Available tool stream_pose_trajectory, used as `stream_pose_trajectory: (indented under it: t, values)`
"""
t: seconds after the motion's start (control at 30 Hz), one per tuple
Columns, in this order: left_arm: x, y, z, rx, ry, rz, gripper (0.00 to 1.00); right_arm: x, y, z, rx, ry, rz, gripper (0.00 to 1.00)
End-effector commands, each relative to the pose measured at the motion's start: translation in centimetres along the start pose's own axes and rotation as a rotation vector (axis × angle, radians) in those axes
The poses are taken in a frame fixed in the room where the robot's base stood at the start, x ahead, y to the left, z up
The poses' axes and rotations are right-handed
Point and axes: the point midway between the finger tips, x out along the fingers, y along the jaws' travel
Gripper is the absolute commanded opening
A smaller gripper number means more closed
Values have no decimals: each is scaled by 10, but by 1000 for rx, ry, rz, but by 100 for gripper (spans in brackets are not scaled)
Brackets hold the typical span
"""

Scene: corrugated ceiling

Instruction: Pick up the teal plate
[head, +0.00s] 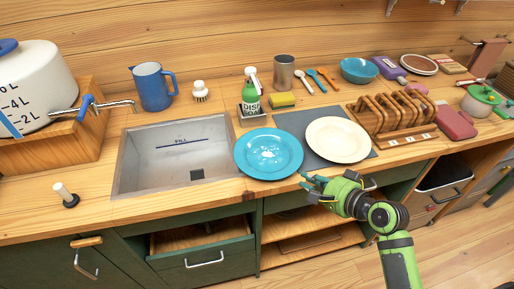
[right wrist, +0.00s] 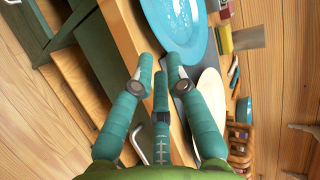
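The teal plate (head: 268,153) lies face up on the wooden counter, between the sink and a cream plate (head: 337,140). Its right part overlaps the dark grey mat (head: 300,143). In the right wrist view the teal plate (right wrist: 176,22) is at the top, just beyond my fingertips. My right gripper (head: 311,187) is open and empty by the counter's front edge, to the lower right of the teal plate and apart from it. In the right wrist view its fingers (right wrist: 160,72) are spread, with nothing between them. My left gripper is not in view.
The sink (head: 175,155) opens left of the teal plate. A green soap bottle (head: 251,90) and yellow sponge (head: 281,100) stand behind it. A wooden rack (head: 393,116) is at right. An open drawer (head: 203,250) juts out below the counter.

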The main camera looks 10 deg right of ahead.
Motion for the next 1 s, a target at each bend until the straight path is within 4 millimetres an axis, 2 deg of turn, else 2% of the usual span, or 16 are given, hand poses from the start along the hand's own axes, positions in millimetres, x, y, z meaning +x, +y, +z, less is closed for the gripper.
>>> stream_pose_trajectory:
  t: [0.3, 0.53, 0.8, 0.83, 0.87, 1.0]
  values:
    - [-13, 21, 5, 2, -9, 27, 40, 34, -6, -1, 3, -2, -4, 16]
    - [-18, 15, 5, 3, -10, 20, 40, 64, -4, -1, 2, -2, -2, 16]
    - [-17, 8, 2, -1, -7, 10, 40, 68, -3, -1, -1, -1, -2, 16]
    - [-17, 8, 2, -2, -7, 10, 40, 68, -3, -1, -1, -1, -2, 12]
    - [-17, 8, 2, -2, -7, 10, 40, 68, -2, -1, -1, -1, -2, 0]
    - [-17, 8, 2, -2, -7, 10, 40, 68, -2, -1, -1, -1, -2, 0]
